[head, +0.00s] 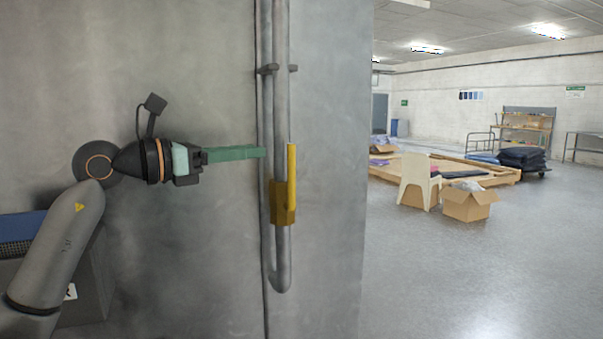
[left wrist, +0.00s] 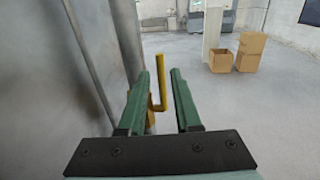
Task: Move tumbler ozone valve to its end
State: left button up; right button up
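The ozone valve (head: 284,202) is a yellow block with an upright yellow handle (head: 291,163), mounted on a vertical grey pipe (head: 281,90) on the metal washer wall. The handle (left wrist: 159,78) also shows in the left wrist view, just ahead of the fingertips and in line with the gap between them. My left gripper (head: 264,152) points right in the head view, level with the upper part of the handle and just left of it. Its green fingers (left wrist: 158,72) are apart with nothing held between them. My right gripper is out of view.
The washer's grey wall (head: 200,240) stands close beside my left arm. A second thin pipe and a bracket (head: 268,69) run near the valve. Cardboard boxes (head: 470,203) and a white chair (head: 418,180) stand far off to the right on open floor.

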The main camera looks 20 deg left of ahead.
aim_at(288, 151)
pick_arm(q)
jog(key=p+x, duration=0.1)
jog(key=x, duration=0.3)
jog(key=p+x, duration=0.1)
jog(key=x, duration=0.2)
jog(key=p+x, duration=0.1)
jog(key=x, duration=0.3)
jog(key=shift+w+d+f+p, duration=0.15)
jog(key=shift+w+f+p, duration=0.1)
jog(key=shift+f+p, duration=0.05)
jog(key=shift+w+d+f, duration=0.15)
jog(key=shift+w+d, duration=0.1)
jog(key=shift+w, duration=0.25)
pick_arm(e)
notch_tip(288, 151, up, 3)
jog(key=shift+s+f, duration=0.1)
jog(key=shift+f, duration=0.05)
pick_arm(q)
grip_shut()
